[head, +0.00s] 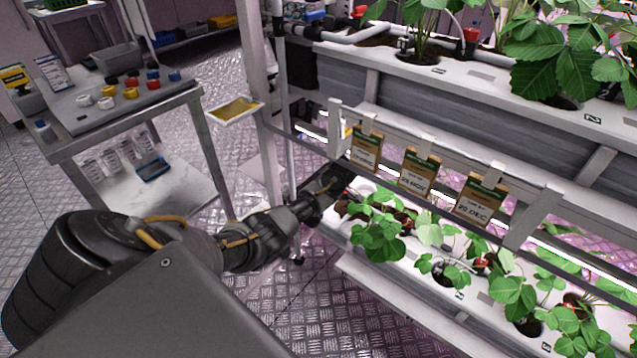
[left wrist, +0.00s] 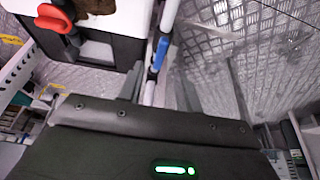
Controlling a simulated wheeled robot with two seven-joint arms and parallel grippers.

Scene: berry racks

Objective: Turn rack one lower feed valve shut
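My left gripper (head: 332,181) reaches to the left end of the lower trough in the head view; its fingertips are hard to make out there. In the left wrist view my left gripper (left wrist: 158,88) is open, with one grey finger on each side of a thin white pipe. A blue valve lever (left wrist: 160,53) lies along this pipe, just beyond the fingertips. A red valve handle (left wrist: 54,18) sits by the white trough end at upper left. I cannot tell whether the fingers touch the pipe. My right gripper is in neither view.
The lower trough (head: 352,236) carries strawberry plants, with hanging date cards (head: 416,173) above it. The upper trough (head: 440,75) has red fittings (head: 470,35). A rack post (head: 254,75) stands left of my gripper. A metal cart (head: 75,125) with coloured caps stands at left.

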